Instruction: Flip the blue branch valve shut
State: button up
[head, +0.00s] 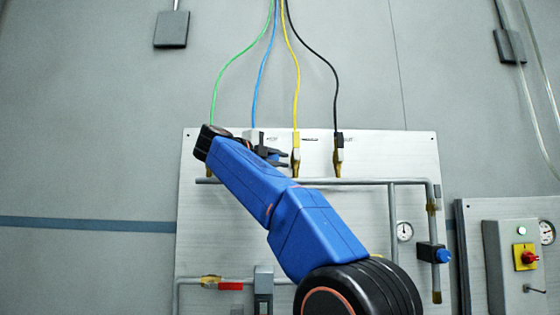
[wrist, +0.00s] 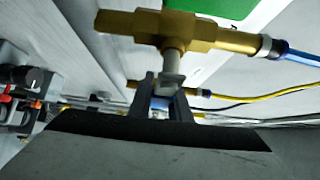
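The blue branch valve shows in the wrist view as a brass body (wrist: 205,36) with the blue hose (wrist: 292,54) on its right end. A grey stem and lever (wrist: 170,78) come off its underside toward me. My gripper (wrist: 166,88) has its two dark fingers apart, one on each side of the lever, with a bit of blue between them. I cannot tell whether they touch it. In the head view my gripper (head: 286,157) sits below the blue hose (head: 259,85), fingers pointing right. My blue arm hides most of that valve there.
The yellow-hose valve (head: 296,157) is close to the right of my fingers, and the black-hose valve (head: 339,158) is farther right. A grey pipe (head: 365,181) runs below them. A blue knob (head: 443,256) and gauge (head: 405,231) are lower right on the panel.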

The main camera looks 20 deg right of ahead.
jog(key=o, duration=0.4)
jog(key=shift+d+f, duration=0.1)
jog(key=shift+o, duration=0.2)
jog(key=v, duration=1.7)
jog(key=shift+s+a, duration=0.15)
jog(key=shift+a, duration=0.05)
